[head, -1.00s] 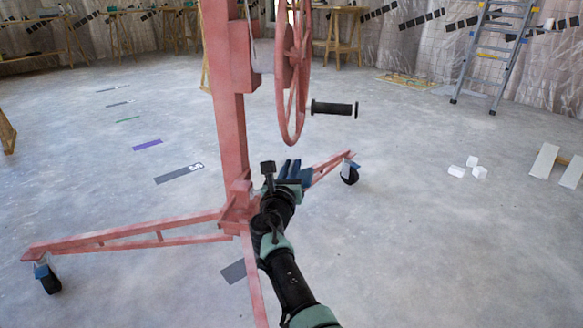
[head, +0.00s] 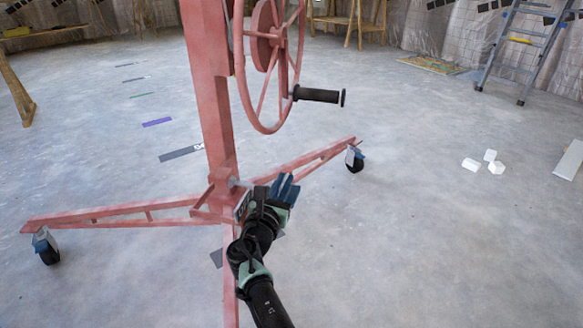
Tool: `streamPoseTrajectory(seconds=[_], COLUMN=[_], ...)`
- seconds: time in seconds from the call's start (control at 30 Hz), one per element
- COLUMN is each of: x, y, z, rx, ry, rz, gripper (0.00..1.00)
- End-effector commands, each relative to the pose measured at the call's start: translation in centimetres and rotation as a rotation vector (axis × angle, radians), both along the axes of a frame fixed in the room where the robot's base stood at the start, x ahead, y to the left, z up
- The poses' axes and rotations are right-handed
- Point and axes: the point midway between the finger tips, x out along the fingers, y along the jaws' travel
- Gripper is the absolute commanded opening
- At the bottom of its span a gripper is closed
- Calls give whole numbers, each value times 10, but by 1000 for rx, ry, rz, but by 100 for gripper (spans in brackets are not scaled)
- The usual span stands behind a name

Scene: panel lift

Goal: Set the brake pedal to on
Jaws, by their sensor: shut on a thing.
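The pink-red panel lift (head: 212,110) stands on splayed legs with casters. A blue part that looks like a brake pedal sits on the right caster (head: 355,160), and a similar one is on the left caster (head: 44,246). I cannot tell which pedal is meant, or whether either is on. My gripper (head: 286,189) has blue fingers close together, in front of the right leg and left of the right caster, apart from it in the picture. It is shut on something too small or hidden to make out.
The lift's spoked wheel (head: 262,92) and its black crank handle (head: 318,96) hang above my gripper. White blocks (head: 484,162) lie on the floor at right. A ladder (head: 516,50) stands behind. The floor right of the lift is mostly clear.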

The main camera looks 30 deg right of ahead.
Motion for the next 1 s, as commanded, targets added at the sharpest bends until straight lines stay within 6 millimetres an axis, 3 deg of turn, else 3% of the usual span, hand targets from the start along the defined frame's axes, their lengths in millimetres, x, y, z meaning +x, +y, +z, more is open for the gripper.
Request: streamPoseTrajectory(seconds=[0.1, 0.4, 1.0], x=[-1, -3, -3], y=[-1, -3, -4], z=[-19, -45, -58], rx=[0, -4, -3], ry=[1, 2, 4], rz=[3, 2, 0], gripper=[0, 0, 0])
